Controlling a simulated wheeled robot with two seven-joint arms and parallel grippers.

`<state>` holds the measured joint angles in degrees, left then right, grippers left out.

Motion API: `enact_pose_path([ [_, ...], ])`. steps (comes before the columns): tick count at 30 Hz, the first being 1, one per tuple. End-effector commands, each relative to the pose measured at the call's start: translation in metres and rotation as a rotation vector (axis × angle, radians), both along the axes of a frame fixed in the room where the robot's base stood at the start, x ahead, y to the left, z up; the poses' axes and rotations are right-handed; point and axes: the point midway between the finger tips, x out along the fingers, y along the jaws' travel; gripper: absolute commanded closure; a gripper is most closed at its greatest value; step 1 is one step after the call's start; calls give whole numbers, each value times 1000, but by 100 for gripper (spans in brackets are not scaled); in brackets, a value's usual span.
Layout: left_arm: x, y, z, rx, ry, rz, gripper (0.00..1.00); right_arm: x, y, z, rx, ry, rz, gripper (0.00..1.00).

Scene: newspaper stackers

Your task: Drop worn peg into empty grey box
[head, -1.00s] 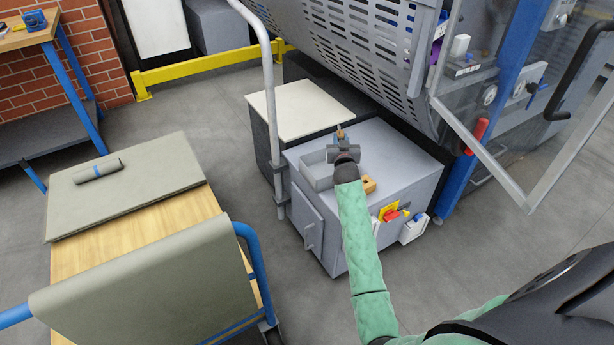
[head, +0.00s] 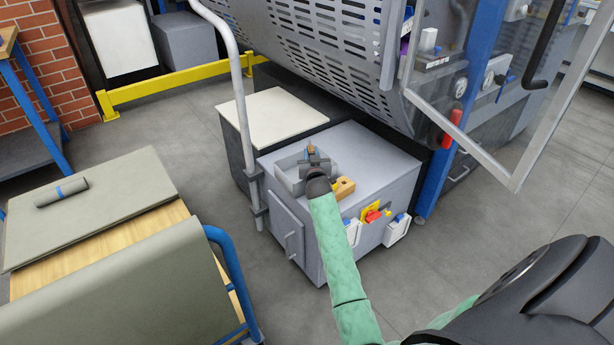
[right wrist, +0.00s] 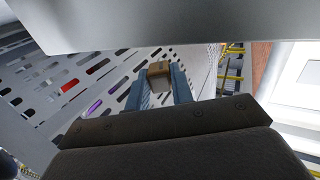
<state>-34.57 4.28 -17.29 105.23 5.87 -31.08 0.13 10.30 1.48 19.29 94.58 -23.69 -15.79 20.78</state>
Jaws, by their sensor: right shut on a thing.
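The worn peg (head: 311,148) is a small brown piece, held between the fingers of my right gripper (head: 312,153). The right wrist view shows the peg (right wrist: 159,70) at the tips of the two blue-grey fingers. The grey box (head: 287,180) is a shallow open tray on top of the grey cabinet. My right gripper is at the box's far right part and hides some of its inside. I cannot tell from the head view how high the peg is above the box floor. My left gripper is not in view.
The grey cabinet (head: 385,165) also bears a wooden block (head: 344,187) right of the box. A perforated machine guard (head: 320,55) hangs close behind. An upright grey rail (head: 240,95) stands left of the cabinet. A cart (head: 110,255) stands at the left.

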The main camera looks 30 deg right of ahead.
Motion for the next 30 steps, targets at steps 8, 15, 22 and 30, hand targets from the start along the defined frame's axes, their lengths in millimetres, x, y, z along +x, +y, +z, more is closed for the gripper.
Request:
enact_pose_path([
  [8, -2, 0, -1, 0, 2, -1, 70, 0, 0, 0, 0, 0, 0, 73],
  [15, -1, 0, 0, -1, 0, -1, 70, 0, 0, 0, 1, 0, 0, 52],
  [22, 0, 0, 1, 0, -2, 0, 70, -3, 2, -1, 1, 0, 0, 52],
  [30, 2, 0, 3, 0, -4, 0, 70, -37, 18, -1, 2, 1, 0, 52],
])
